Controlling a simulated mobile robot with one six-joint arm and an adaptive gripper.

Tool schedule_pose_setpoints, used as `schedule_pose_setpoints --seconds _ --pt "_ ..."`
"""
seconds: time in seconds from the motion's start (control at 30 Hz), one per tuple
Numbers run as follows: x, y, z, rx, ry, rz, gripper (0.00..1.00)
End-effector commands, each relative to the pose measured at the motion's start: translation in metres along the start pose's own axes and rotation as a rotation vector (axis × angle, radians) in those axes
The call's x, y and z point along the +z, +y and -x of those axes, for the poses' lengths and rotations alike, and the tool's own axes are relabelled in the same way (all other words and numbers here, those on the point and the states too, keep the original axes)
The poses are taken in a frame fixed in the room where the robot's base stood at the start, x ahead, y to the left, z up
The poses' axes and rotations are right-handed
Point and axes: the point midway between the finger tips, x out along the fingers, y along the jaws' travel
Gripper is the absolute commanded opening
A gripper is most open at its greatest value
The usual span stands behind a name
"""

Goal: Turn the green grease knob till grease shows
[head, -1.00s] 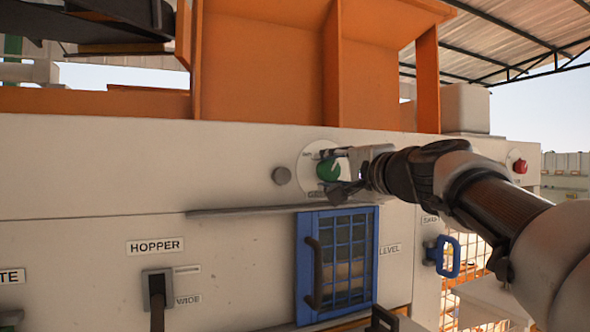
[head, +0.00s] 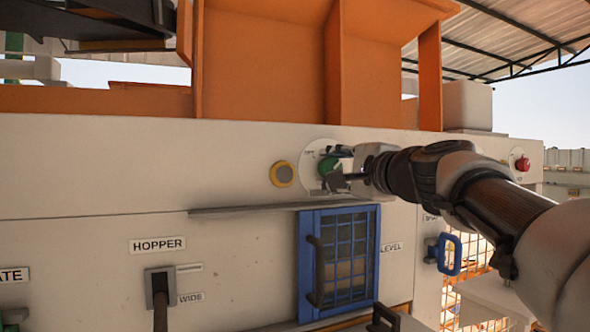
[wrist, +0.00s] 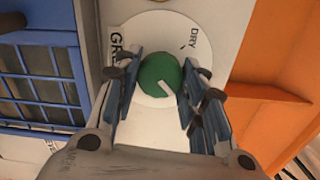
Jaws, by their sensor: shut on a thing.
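The green grease knob (head: 326,168) sits on a round white dial (head: 309,187) on the cream panel, partly hidden by my gripper (head: 338,168). In the wrist view the knob (wrist: 155,68) lies between the fingers of my gripper (wrist: 161,72), which is shut on it. Its white mark points to the lower right. The dial (wrist: 142,28) reads DRY on one side and GR on the other, the rest being hidden. Left of the dial, a round grey fitting (head: 283,174) has a yellow-brown ring of what looks like grease around it.
A blue barred door (head: 308,300) with a handle is below the dial, under a thin ledge (head: 235,210). A HOPPER lever (head: 160,300) is lower left. A red button (head: 522,164) is at right. Orange hopper walls (head: 265,60) rise above.

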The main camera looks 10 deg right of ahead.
Motion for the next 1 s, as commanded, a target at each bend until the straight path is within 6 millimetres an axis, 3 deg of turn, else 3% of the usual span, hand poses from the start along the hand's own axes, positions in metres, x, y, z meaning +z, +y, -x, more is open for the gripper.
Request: schedule_pose_setpoints --seconds 0.03,0.07,0.37,0.73,1.0 --pt "0.0 -0.001 0.0 -0.002 0.001 0.001 0.14" --pt "0.0 -0.001 0.0 -0.002 0.0 0.001 0.4" --pt "0.0 0.0 0.0 -0.001 0.0 0.001 0.6" --pt "0.0 -0.001 0.004 0.0 0.001 0.002 0.6" --pt "-0.001 -0.001 0.046 -0.002 0.004 0.003 0.6"
